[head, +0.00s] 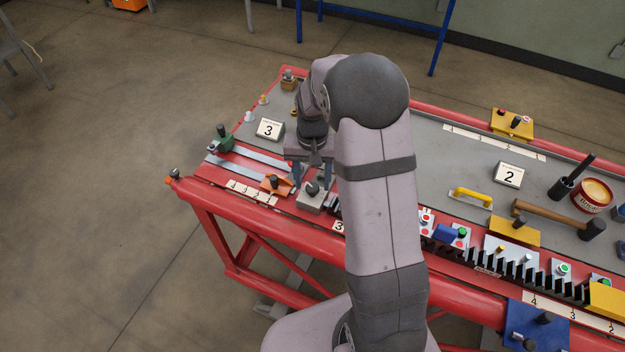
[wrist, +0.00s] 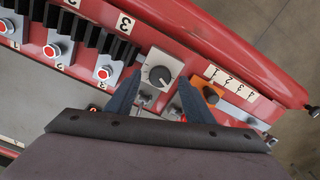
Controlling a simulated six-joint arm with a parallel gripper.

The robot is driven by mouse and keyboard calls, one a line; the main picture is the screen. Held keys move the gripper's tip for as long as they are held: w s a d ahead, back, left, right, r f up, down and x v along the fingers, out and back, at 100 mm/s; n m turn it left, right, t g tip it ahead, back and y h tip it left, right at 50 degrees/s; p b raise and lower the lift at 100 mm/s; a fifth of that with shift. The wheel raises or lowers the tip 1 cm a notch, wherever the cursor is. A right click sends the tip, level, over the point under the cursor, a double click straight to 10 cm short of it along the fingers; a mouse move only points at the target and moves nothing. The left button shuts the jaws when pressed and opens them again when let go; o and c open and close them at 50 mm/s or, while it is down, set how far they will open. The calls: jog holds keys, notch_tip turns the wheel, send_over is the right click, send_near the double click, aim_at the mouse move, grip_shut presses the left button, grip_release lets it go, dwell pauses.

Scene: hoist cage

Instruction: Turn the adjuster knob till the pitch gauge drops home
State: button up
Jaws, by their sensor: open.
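The adjuster knob is most likely the round dark knob (wrist: 158,76) with a pale pointer mark, on a light grey block (wrist: 165,60). The knob (head: 312,188) and block (head: 311,202) also show in the head view, near the bench's front edge. My gripper (wrist: 158,86) is open, its two blue-grey fingers on either side of the knob, apart from it as far as I can tell. In the head view my gripper (head: 311,184) points down over the block. Small metal parts beyond the knob are partly hidden between the fingers. I cannot tell which part is the pitch gauge.
An orange block with a black knob (head: 276,183) stands close to the left of the grey block; it also shows in the wrist view (wrist: 208,93). A black toothed rack (wrist: 95,35) runs beside the block. Red-button boxes (wrist: 52,50) stand along it. A numbered strip (head: 250,191) lies nearby.

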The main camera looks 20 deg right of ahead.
jog(key=shift+f, duration=0.75)
jog(key=shift+c, duration=0.6)
jog(key=c, duration=0.9)
jog(key=shift+m, duration=0.3)
jog(key=m, duration=1.2)
jog(key=shift+w+r, duration=0.1)
